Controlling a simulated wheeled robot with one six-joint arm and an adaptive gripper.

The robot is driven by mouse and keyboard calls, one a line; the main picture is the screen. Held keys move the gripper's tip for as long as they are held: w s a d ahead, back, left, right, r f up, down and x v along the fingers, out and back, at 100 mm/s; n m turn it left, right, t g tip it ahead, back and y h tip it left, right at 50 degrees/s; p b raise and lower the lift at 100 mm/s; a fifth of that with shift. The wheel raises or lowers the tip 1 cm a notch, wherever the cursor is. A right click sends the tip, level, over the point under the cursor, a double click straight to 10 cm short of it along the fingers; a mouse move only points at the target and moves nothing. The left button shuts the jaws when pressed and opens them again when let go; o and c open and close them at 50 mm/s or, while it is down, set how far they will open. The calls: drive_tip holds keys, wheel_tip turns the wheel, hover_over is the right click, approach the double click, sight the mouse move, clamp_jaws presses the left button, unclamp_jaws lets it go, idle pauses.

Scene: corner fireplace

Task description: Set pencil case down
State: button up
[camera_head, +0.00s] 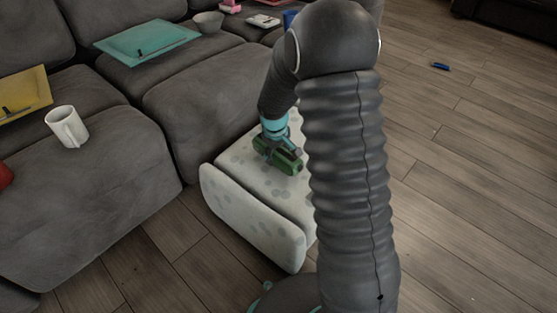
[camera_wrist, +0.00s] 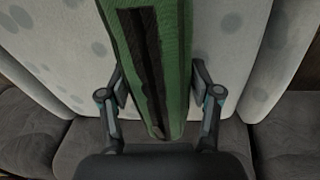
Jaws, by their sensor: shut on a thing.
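The pencil case is green with a dark strip along it. In the head view the pencil case (camera_head: 275,154) is at the white spotted seat, low over or on its top; I cannot tell if it touches. My gripper (camera_head: 283,143) is above it and partly hidden by my arm. In the wrist view the pencil case (camera_wrist: 178,50) runs from the top edge down between the two fingers. My gripper (camera_wrist: 160,92) is shut on it, with a finger at each side.
The white spotted seat (camera_head: 252,218) stands on the wood floor beside the grey sofa (camera_head: 200,110). On the sofa are a white mug (camera_head: 67,128), a teal tray (camera_head: 147,41), a yellow tray (camera_head: 24,92) and a grey bowl (camera_head: 208,22). A blue item (camera_head: 441,66) lies on open floor.

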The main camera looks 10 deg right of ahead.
sight(278, 160)
drive_tip(key=shift+f, duration=1.5)
drive_tip(key=shift+f+b, duration=0.2)
drive_tip(key=shift+b, duration=0.15)
drive_tip(key=o, duration=1.3)
drive_tip(key=shift+r, duration=0.1)
